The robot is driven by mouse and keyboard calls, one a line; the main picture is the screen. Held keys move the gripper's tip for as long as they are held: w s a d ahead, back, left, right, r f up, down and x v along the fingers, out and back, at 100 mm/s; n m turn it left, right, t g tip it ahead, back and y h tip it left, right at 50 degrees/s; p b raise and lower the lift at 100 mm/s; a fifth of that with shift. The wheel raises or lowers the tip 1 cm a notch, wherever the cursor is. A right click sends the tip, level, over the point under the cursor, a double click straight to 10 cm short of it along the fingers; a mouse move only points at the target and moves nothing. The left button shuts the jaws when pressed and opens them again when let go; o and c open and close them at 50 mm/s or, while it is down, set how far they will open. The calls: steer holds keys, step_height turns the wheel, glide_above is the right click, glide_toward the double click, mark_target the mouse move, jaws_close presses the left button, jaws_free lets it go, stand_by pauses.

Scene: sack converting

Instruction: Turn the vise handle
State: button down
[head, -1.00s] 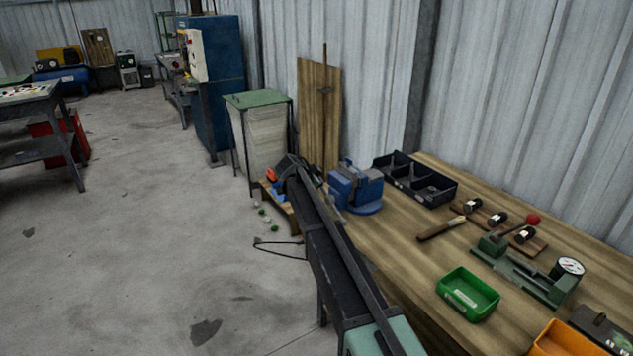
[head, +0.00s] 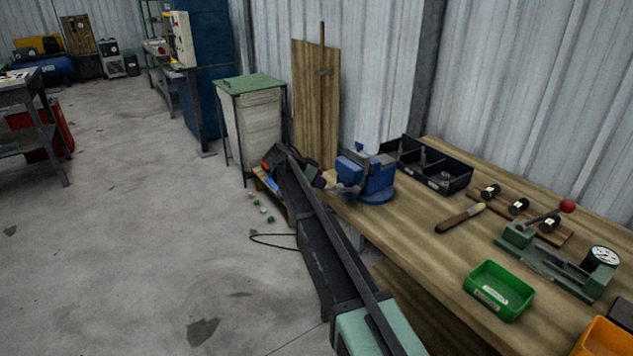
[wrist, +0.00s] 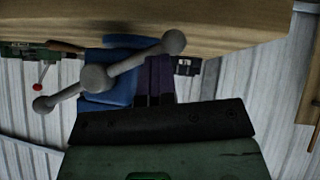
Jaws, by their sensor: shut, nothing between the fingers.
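The blue vise (head: 376,180) stands at the far left end of the wooden workbench. Its grey bar handle, with round ball ends, is small at the vise's left side in the head view. In the wrist view the handle (wrist: 133,61) runs slantwise from lower left to upper right through a round hub, with the blue vise body (wrist: 108,92) behind it. My gripper (wrist: 158,72) is shut and empty, its fingers close to the upper right arm of the handle. I cannot tell whether they touch it.
A black divided bin (head: 428,165) stands right of the vise. A wooden-handled file (head: 460,218), a green press with a dial (head: 545,255) and a green tray (head: 498,290) lie along the bench (head: 425,245). The floor at left is mostly open.

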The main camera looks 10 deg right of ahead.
steer(key=shift+s+d+f+b, duration=0.15)
steer(key=shift+s+f+b, duration=0.1)
steer(key=shift+f+b, duration=0.5)
steer(key=shift+s+d+f+b, duration=0.1)
steer(key=shift+s+f+b, duration=0.15)
steer(key=shift+f+b, duration=0.45)
steer(key=shift+f, duration=0.25)
steer(key=shift+r, duration=0.1)
